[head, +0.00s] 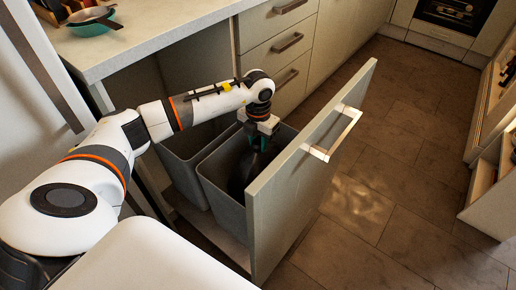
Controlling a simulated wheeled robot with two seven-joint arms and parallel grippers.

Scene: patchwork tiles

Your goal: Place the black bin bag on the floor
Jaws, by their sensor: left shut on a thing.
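The black bin bag (243,174) is inside the front grey bin (222,203) of the pulled-out drawer, behind the cabinet front. My left gripper (259,143) is over that bin, pointing down, and is shut on the top of the bag. The bag's lower part is hidden by the bin wall and the drawer front. The tiled floor (400,185) is bare to the right of the drawer. My right gripper is not in view.
The open drawer front (290,200) with its metal handle (335,135) stands between the bins and the free floor. A second grey bin (180,172) sits behind. A worktop (150,45) holds a teal bowl (92,22). Shelves (495,165) stand at the far right.

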